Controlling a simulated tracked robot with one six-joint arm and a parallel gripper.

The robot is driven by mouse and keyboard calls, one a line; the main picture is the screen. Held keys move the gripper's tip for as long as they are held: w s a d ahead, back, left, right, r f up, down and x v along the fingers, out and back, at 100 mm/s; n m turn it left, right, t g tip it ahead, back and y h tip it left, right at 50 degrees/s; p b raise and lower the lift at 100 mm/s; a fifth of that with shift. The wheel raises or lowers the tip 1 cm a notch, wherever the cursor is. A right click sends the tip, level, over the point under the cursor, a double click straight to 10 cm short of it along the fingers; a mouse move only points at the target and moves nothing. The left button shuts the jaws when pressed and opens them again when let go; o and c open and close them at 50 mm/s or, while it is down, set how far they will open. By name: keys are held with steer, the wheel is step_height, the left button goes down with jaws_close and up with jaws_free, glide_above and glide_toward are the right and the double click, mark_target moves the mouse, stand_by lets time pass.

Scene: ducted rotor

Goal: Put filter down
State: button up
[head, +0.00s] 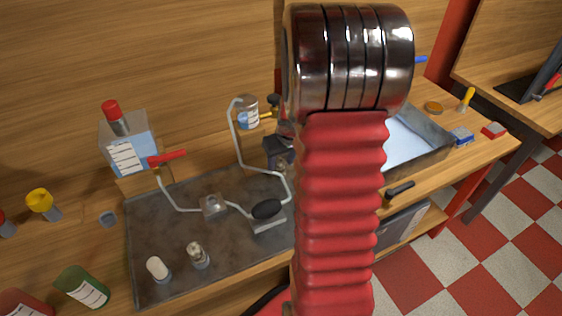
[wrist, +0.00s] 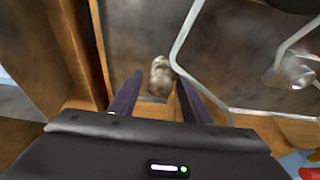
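A small, pale grey-beige rounded cylinder (wrist: 160,75), possibly the filter, shows in the wrist view near the tips of my gripper (wrist: 160,80). The two dark fingers stand apart on either side of it. I cannot tell whether they touch it or whether it rests on the surface below. In the head view my red arm and its dark metal joint hide my gripper. Two small pieces stand on the grey metal tray (head: 160,225): a white-topped one (head: 158,268) and a metal-and-glass one (head: 197,254).
Bent tubing (head: 243,160) rises from the tray and also crosses the wrist view (wrist: 185,45). A metal basin (head: 418,140) lies right of my arm.

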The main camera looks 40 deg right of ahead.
steer(key=shift+r, duration=0.15)
steer(key=v, duration=1.2)
stand_by(0.8)
steer(key=s+a+r+n, duration=0.1)
steer(key=a+r, duration=0.1)
steer(key=a, duration=0.4)
steer(key=s+a+r+t, duration=0.1)
steer(key=a+r, duration=0.2)
steer(key=a, duration=0.2)
steer(key=s+a+r+n, duration=0.1)
steer(key=a+r, duration=0.1)
steer(key=a, duration=0.4)
steer(key=shift+n+t+y, duration=0.5)
steer(key=shift+n+t, duration=0.1)
steer(key=shift+t, duration=0.1)
steer(key=s+a, duration=0.3)
steer(key=a, duration=0.1)
steer(key=s+a+r, duration=0.1)
steer(key=s+a, duration=0.2)
steer(key=s+a+r, duration=0.1)
steer(key=s+a, duration=0.2)
steer(key=a, duration=0.1)
steer(key=shift+a, duration=0.4)
